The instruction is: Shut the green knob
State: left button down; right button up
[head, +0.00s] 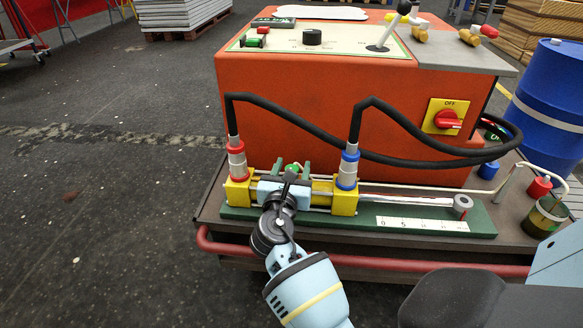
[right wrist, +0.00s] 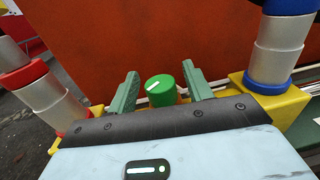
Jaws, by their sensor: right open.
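The green knob (head: 293,167) is small and round, low against the front of the orange machine, between the red-collared and blue-collared hose fittings. In the right wrist view the green knob (right wrist: 161,92) shows a white mark on its top. My right gripper (head: 292,165) reaches over the yellow-ended cylinder and is open. In the right wrist view its two green fingers (right wrist: 160,72) stand on either side of the knob, with a visible gap on each side. The knob's lower part is hidden behind the gripper body. My left gripper is not in view.
Black hoses (head: 290,118) loop from the red fitting (head: 236,160) and blue fitting (head: 348,168) across the orange machine (head: 290,80). A red switch (head: 447,119) on a yellow plate is at right. A red rail (head: 370,262) runs along the front; a blue barrel (head: 552,95) stands at right.

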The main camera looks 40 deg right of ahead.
jog(key=c, duration=0.9)
jog(key=shift+c, duration=0.2)
jog(key=shift+g, duration=0.3)
jog(key=shift+r+m+g+h+p, duration=0.1)
jog(key=shift+m+g+h+p, duration=0.2)
jog(key=shift+m+g+h, duration=0.3)
jog(key=shift+w+m+g+h, duration=0.1)
jog(key=shift+m+g+h, duration=0.4)
jog(key=shift+m+g, duration=0.55)
jog(key=m+g, duration=0.2)
jog(key=g, duration=0.1)
jog(key=shift+g+h+b, duration=0.3)
jog(key=shift+g+h, duration=0.05)
jog(key=shift+h, duration=0.05)
jog(key=shift+m+g+b, duration=0.65)
jog(key=shift+m+g, duration=0.5)
jog(key=shift+g, duration=1.05)
